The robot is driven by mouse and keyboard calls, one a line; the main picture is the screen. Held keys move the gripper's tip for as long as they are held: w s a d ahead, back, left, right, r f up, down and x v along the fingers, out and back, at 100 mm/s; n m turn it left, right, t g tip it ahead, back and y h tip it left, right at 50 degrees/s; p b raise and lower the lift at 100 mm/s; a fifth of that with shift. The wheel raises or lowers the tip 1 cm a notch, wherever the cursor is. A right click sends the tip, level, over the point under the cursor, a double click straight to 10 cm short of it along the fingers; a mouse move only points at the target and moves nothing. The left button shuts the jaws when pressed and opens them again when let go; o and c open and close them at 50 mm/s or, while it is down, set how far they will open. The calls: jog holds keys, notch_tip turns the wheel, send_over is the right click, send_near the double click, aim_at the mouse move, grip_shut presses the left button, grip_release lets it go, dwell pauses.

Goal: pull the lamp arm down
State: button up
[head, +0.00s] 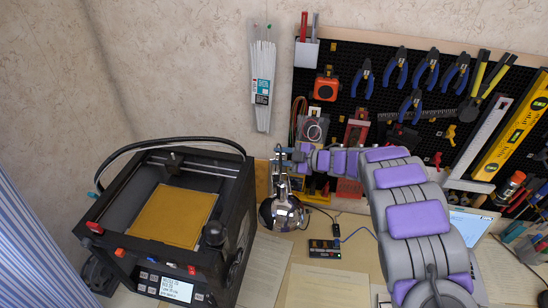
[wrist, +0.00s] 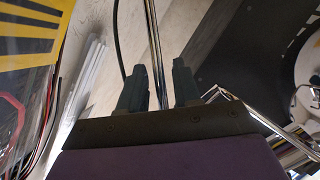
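The lamp stands on the desk beside the 3D printer. Its shiny round head (head: 281,212) hangs low, and its thin metal arm (head: 281,180) rises above it. My gripper (head: 288,153) reaches in from the right at the top of the lamp arm. In the wrist view the two dark fingers of my gripper (wrist: 160,75) are apart. A chrome rod of the lamp arm (wrist: 154,45) runs between them, nearer the left finger, with a gap to the right finger. I cannot tell whether the left finger touches the rod.
A black 3D printer (head: 228,215) with a gold bed stands close on the left. A black pegboard (head: 340,90) with pliers and other tools is behind. A small black box (head: 324,249) with a cable and papers (head: 325,285) lie on the desk. A black cable (wrist: 118,40) runs near the left finger.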

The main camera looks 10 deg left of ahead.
jog(key=d, duration=0.3)
jog(key=shift+w+d+r, duration=0.15)
jog(key=shift+w+r, duration=0.05)
jog(key=a, duration=0.2)
jog(key=a+f, duration=0.1)
jog(key=a, duration=0.2)
jog(key=shift+s+a, duration=0.1)
jog(key=shift+c, duration=0.8)
jog(key=shift+s+a, duration=0.1)
jog(key=shift+a, duration=0.15)
jog(key=shift+c, duration=0.8)
jog(key=shift+d, duration=0.15)
jog(key=shift+c, duration=0.6)
jog(key=shift+d+r, duration=0.1)
jog(key=shift+d, duration=0.75)
grip_shut()
jog(key=shift+w+d+r, duration=0.15)
jog(key=shift+w+d, duration=0.05)
jog(key=shift+d, duration=0.1)
